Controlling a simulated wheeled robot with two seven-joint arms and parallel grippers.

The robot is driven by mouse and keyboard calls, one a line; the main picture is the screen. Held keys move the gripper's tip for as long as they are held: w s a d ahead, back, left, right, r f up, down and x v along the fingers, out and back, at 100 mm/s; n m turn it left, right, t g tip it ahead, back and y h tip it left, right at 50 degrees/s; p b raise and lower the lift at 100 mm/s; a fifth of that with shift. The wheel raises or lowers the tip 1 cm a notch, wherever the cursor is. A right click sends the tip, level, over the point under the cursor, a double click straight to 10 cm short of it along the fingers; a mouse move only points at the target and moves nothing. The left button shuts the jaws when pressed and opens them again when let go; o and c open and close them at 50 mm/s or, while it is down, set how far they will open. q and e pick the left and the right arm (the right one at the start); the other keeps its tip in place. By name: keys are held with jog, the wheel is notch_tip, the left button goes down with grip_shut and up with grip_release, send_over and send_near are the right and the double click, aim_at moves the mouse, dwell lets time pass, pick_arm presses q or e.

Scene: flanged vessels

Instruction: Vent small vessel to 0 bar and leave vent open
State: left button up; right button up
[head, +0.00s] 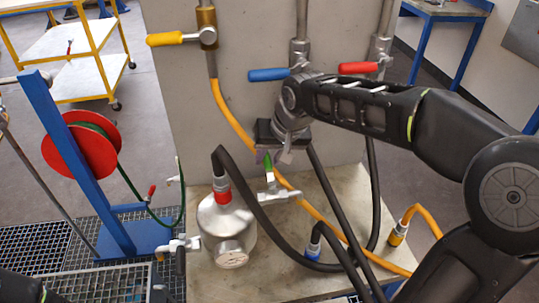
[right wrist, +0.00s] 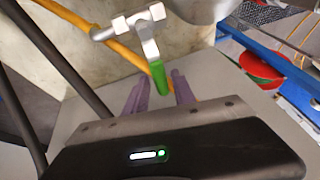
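The small metal vessel (head: 228,222) stands on the bench, with a red-collared black hose on top. A valve with a green lever handle (head: 268,168) sits on a pipe stub at its right; the handle also shows in the right wrist view (right wrist: 158,78). My right gripper (head: 274,156) is above this valve. In the right wrist view its purple fingers (right wrist: 158,84) are apart, with the green handle's end between their tips; contact cannot be told. Another valve (head: 180,246) is at the vessel's lower left. No gauge reading is legible. My left gripper is not in view.
The wall panel carries yellow (head: 165,39), blue (head: 268,74) and red (head: 358,68) valve handles. Black hoses and an orange hose (head: 232,118) cross near the vessel. A red reel (head: 80,146) on a blue post stands at left.

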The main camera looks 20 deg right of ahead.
grip_shut()
dwell(1.1)
